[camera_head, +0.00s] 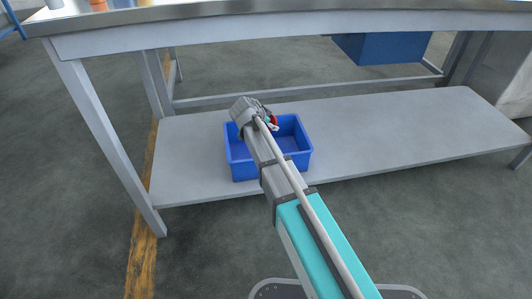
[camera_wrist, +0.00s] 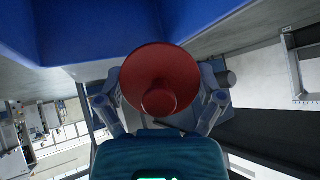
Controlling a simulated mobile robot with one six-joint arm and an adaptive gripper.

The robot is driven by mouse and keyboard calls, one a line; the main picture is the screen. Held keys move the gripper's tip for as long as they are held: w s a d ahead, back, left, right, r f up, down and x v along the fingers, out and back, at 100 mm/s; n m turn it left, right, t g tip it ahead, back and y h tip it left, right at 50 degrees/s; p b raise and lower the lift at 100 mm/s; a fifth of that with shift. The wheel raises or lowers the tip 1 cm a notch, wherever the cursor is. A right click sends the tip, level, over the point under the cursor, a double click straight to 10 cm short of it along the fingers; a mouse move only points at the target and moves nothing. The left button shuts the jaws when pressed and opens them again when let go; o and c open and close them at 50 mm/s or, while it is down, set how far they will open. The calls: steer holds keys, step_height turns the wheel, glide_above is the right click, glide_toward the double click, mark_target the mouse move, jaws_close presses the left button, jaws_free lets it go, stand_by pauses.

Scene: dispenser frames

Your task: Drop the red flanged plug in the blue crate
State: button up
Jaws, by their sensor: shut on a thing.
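The red flanged plug (camera_wrist: 160,82) is between the two fingers of my gripper (camera_wrist: 160,100) in the wrist view, its round flange and short stub facing the camera. My gripper is shut on it. My arm hides part of the crate. Blue crate walls (camera_wrist: 100,35) fill the top of the wrist view. The exact height over the crate floor cannot be told.
The grey lower shelf (camera_head: 400,125) is bare to the right of the crate. The table top (camera_head: 300,18) overhangs the shelf, with table legs (camera_head: 100,140) at the left. A darker blue box (camera_head: 385,48) shows behind, under the table at the upper right.

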steer(key=o, duration=0.7)
steer(key=shift+r, duration=0.2)
